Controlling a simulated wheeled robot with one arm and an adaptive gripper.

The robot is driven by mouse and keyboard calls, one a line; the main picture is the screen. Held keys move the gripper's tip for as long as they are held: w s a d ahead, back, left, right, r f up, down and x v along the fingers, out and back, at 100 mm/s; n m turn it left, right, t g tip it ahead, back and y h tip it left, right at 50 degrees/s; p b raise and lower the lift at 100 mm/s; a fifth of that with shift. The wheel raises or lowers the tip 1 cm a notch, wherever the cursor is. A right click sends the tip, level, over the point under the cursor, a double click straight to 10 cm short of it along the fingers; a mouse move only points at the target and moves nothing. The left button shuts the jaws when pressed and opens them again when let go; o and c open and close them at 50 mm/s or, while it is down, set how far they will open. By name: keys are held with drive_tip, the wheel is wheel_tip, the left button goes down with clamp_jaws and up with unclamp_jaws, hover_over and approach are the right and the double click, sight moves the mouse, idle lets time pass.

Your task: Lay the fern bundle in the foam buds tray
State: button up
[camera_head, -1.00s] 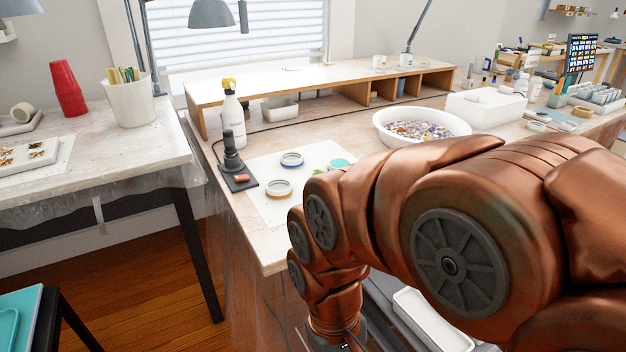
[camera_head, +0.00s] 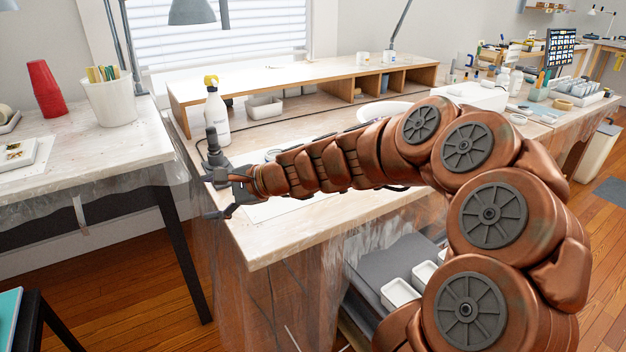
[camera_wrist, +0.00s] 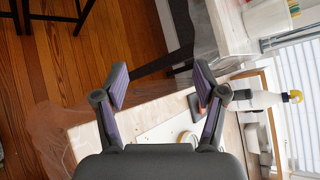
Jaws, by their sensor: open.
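My gripper (camera_head: 208,195) is open and empty at the left end of the bench, with the arm stretched leftward over it. In the wrist view its two fingers (camera_wrist: 162,76) stand wide apart, with the bench's end and the wooden floor beyond them. I cannot make out a fern bundle in any view. Small white trays (camera_head: 398,292) sit on a grey surface below the bench front, partly hidden by my arm. I cannot tell whether one is the foam buds tray.
A wooden riser (camera_head: 300,80) runs along the bench back. A white bowl (camera_head: 385,112) is partly behind my arm. The left table (camera_head: 95,150) is separated by a floor gap.

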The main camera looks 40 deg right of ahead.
drive_tip(key=w+d+f+m+t+h, duration=0.1)
drive_tip(key=w+d+m+h, duration=0.1)
drive_tip(key=d+m, duration=0.3)
drive_tip(key=w+d+f+m+t+h, duration=0.1)
drive_tip(key=w+d+m+t, duration=0.1)
drive_tip(key=d, duration=0.5)
drive_tip(key=w+d+f+m+t+h, duration=0.1)
drive_tip(key=w+d+m+h, duration=0.2)
drive_tip(key=d, duration=0.4)
drive_tip(key=d+f+m+h, duration=0.1)
drive_tip(key=d+f+m, duration=0.1)
drive_tip(key=d, duration=0.3)
drive_tip(key=s+d+f+m+h, duration=0.1)
drive_tip(key=d+f+m, duration=0.1)
drive_tip(key=d+m, duration=0.2)
drive_tip(key=s+d+f+m+h, duration=0.1)
drive_tip(key=d+f+m, duration=0.1)
drive_tip(key=d, duration=0.4)
drive_tip(key=shift+s+f+m+b, duration=0.1)
drive_tip(key=shift+f+m+b, duration=0.2)
drive_tip(key=shift+m+b, duration=0.15)
drive_tip(key=shift+d+f, duration=0.1)
drive_tip(key=shift+f, duration=0.1)
drive_tip(key=x, duration=0.2)
drive_tip(key=b+x, duration=0.1)
drive_tip(key=x, duration=0.3)
drive_tip(key=shift+a+f, duration=0.2)
drive_tip(key=shift+a, duration=0.1)
drive_tip(key=shift+w+f, duration=0.15)
drive_tip(key=shift+w, duration=0.6)
